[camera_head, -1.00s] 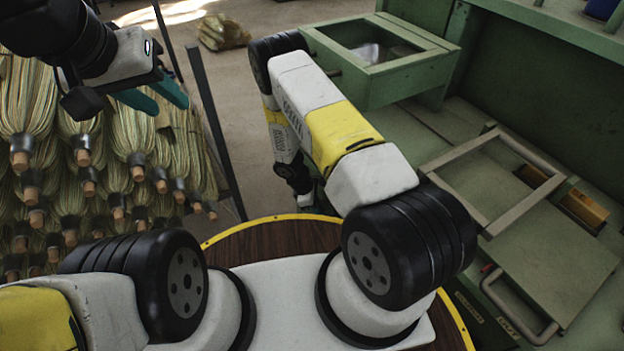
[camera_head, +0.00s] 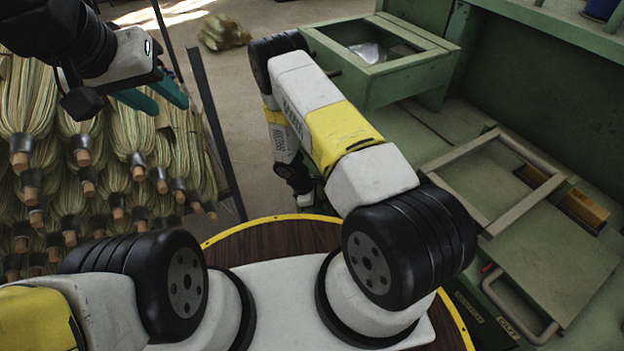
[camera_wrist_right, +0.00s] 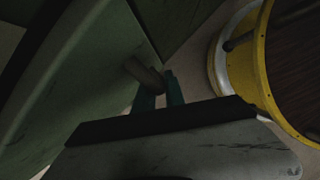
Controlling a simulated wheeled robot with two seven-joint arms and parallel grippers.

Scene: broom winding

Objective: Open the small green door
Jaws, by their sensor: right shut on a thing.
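In the right wrist view, a green panel (camera_wrist_right: 95,60) fills the left side; it appears to be the small green door, but its edges are not clear. A dark rod-like handle (camera_wrist_right: 143,74) stands out by it. My right gripper (camera_wrist_right: 158,92) has its teal fingers shut on this handle. In the head view my right arm reaches down beside the green bench, and its gripper is hidden there. My left gripper (camera_head: 172,107) is open and empty at the upper left, above the hanging broom bundles.
The green bench (camera_head: 560,260) with a hinged frame (camera_head: 480,150) lies to the right. Broom bundles (camera_head: 100,160) hang on a rack at left. A straw bundle (camera_head: 222,32) lies on open floor.

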